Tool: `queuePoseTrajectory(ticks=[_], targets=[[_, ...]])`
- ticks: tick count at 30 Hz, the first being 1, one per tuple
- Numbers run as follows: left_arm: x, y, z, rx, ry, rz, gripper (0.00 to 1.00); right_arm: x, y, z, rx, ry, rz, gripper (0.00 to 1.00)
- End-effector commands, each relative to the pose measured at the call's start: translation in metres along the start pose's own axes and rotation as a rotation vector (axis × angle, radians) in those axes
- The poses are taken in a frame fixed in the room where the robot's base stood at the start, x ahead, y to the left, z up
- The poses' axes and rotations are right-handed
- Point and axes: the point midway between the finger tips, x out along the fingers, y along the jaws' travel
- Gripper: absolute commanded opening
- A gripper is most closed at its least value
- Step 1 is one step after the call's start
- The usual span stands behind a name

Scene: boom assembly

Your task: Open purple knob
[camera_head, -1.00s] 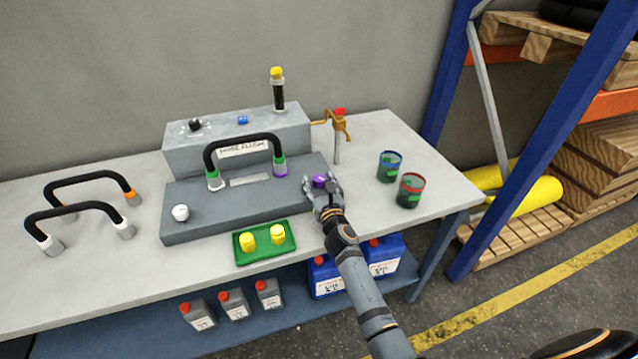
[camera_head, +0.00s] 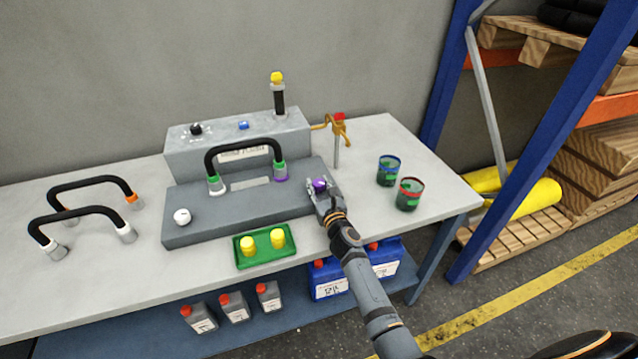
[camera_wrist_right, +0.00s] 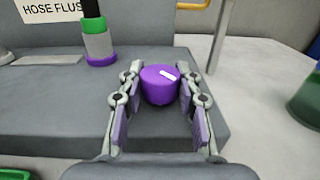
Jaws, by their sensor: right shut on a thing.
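The purple knob (camera_head: 319,185) sits at the right end of the grey hose flush unit (camera_head: 240,207). My left gripper is not in view.
A black hose (camera_head: 243,144) with green and purple ends arches over the unit, left of my gripper. A green tray (camera_head: 264,258) with yellow caps lies in front. A brass tap (camera_head: 338,130) is behind.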

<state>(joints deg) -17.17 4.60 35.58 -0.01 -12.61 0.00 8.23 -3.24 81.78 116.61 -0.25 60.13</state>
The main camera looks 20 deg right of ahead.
Motion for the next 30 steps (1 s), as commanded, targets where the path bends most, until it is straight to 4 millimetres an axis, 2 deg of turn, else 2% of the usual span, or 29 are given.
queuePoseTrajectory(ticks=[1, 3, 9, 21, 30], targets=[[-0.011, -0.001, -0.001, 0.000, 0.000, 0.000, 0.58, 0.000, -0.001, 0.005, -0.004, 0.003, 0.024, 0.02], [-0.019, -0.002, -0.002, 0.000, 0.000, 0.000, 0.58, 0.000, -0.001, 0.006, -0.004, 0.003, 0.069, 0.02], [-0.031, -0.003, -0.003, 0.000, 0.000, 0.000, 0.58, 0.000, -0.002, 0.003, -0.003, 0.001, 0.227, 0.02], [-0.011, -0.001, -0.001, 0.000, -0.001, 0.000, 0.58, 0.001, -0.002, -0.003, 0.000, 0.000, 0.515, 0.02], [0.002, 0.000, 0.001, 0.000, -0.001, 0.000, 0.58, 0.000, -0.001, -0.001, 0.001, 0.001, 0.626, 0.02]])
